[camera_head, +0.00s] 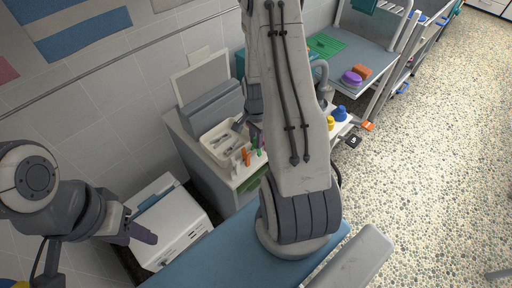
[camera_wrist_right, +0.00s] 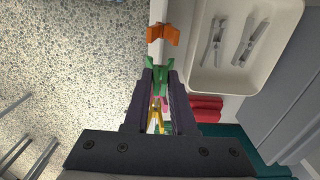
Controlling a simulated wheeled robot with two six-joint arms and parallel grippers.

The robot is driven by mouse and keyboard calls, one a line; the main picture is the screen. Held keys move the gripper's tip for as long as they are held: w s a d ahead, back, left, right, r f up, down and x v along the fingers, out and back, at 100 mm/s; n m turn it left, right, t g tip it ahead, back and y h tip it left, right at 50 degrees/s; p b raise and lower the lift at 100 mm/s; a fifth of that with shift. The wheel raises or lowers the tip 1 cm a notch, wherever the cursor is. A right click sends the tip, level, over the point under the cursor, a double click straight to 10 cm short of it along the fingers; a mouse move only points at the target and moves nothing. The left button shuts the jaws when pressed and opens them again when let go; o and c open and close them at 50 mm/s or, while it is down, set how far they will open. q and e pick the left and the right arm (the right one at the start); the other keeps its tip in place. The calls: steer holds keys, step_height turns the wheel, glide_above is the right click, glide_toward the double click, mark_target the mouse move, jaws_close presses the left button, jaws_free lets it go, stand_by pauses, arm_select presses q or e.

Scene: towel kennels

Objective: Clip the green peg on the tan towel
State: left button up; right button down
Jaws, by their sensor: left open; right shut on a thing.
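The green peg (camera_wrist_right: 160,84) is between the fingers of my right gripper (camera_wrist_right: 160,70) in the right wrist view. The gripper is shut on it, beside a white rail. In the head view my right forearm hides most of this gripper; a bit of green (camera_head: 257,144) shows by the rail. An orange peg (camera_wrist_right: 162,35) sits on the rail just beyond the green one. My left gripper (camera_head: 142,228) is open and empty at the lower left, above a white box. I cannot make out a tan towel in either view.
A white tray (camera_head: 213,148) with metal tools lies beside the pegs; it also shows in the right wrist view (camera_wrist_right: 285,20). Pink and yellow pegs (camera_wrist_right: 157,116) show between my right fingers. A red rolled thing (camera_wrist_right: 207,108) lies close by. The pebbled floor (camera_head: 430,150) at right is mostly clear.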

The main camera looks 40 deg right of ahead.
steer(key=shift+r+p, duration=1.8)
steer(key=shift+r, duration=0.65)
